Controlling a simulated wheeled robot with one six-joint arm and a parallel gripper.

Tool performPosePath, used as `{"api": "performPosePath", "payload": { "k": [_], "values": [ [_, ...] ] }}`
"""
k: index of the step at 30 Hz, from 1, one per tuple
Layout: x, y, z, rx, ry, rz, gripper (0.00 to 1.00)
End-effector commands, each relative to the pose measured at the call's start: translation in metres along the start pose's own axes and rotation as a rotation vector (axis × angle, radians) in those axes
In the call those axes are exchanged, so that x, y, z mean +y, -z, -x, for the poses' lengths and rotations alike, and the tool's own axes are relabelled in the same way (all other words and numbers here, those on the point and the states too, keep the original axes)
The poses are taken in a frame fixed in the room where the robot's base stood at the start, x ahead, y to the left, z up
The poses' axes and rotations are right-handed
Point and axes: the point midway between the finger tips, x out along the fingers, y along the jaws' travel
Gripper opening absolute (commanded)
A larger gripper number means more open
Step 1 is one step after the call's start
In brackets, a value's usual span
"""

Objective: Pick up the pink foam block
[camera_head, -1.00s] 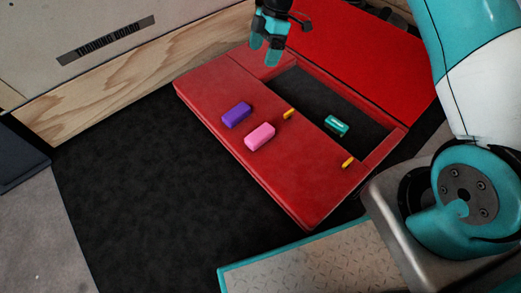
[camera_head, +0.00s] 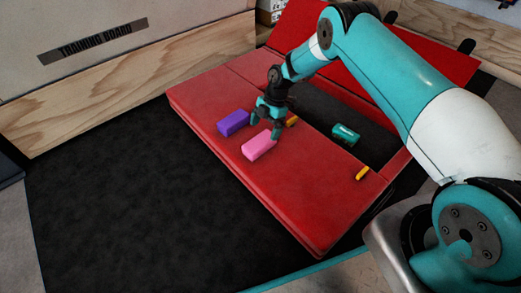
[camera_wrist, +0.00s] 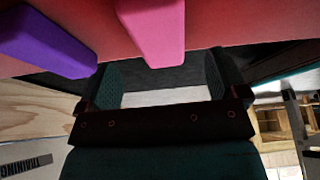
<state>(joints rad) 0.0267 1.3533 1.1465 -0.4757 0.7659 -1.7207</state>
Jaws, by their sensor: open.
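The pink foam block (camera_head: 259,146) lies on the red padded mat (camera_head: 300,205). In the wrist view the pink block (camera_wrist: 154,30) is at the top centre, ahead of the fingers and roughly between their lines. My gripper (camera_head: 265,123) is open and empty in the head view, just above and behind the pink block. In the wrist view its two fingers (camera_wrist: 164,82) stand apart with nothing between them. I cannot tell whether a fingertip touches the block.
A purple block (camera_head: 233,123) lies close to the left of the pink one, also seen in the wrist view (camera_wrist: 45,38). A teal block (camera_head: 345,135) lies in the mat's dark opening. Yellow pieces (camera_head: 362,173) lie on the red edge. A wooden training board (camera_head: 130,90) stands behind.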

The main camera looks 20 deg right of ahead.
Motion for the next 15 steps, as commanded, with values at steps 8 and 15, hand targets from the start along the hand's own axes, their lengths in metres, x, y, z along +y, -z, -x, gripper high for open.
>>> {"api": "performPosePath", "payload": {
  "k": [8, 15],
  "values": [
    [0.0, 0.0, -0.019, -0.001, -0.001, 0.0, 0.92],
    [0.0, -0.001, -0.051, -0.001, 0.0, 0.0, 0.92]
  ]
}}
